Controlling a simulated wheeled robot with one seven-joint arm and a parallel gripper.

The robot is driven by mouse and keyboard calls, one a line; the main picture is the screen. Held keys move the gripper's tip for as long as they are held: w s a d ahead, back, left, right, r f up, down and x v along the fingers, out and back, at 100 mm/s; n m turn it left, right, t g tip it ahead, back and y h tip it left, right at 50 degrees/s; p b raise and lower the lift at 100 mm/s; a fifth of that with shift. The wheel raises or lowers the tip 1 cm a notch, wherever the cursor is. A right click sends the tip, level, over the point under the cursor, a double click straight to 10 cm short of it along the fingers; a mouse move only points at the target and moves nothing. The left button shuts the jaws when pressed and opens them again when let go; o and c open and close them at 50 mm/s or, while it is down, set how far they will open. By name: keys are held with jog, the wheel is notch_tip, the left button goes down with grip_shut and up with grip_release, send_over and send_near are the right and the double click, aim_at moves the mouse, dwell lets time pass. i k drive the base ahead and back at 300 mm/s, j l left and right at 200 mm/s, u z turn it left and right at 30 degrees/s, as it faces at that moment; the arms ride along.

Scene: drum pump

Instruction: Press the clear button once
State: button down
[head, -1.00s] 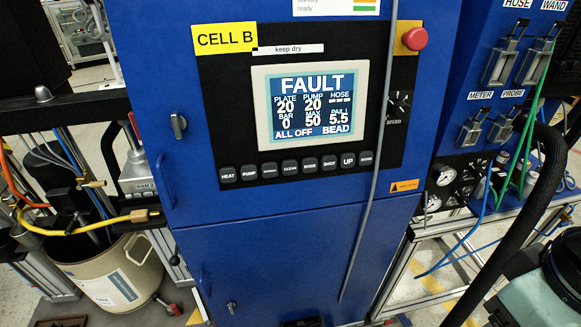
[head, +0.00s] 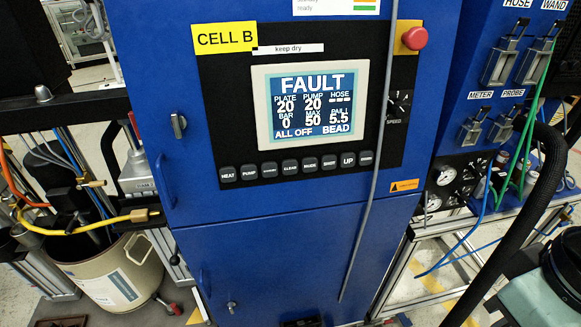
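The clear button (head: 290,167) is a small dark key in the row of keys below the screen on the blue cabinet. It sits right of the pump key (head: 249,172) and one more dark key, and left of the mode key (head: 310,164). The screen (head: 310,107) reads FAULT, with plate 20, pump 20, bar 0, max 50, pail 5.5, ALL OFF and BEAD. The hose value shows as dashes. My gripper is not in view, and nothing covers the key row.
A red mushroom button (head: 414,38) is at the panel's top right. A beige pail (head: 105,275) stands at left. A thick black hose (head: 520,220) runs at right.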

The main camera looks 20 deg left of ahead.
aim_at(289, 166)
jog(key=j+z, duration=0.2)
jog(key=z, duration=0.35)
jog(key=k+j+z, duration=0.3)
jog(key=j, duration=0.3)
jog(key=k+j+z, duration=0.3)
jog(key=j, duration=0.25)
jog(key=k+j, duration=0.8)
jog(key=j+z, duration=0.05)
jog(key=j, duration=0.1)
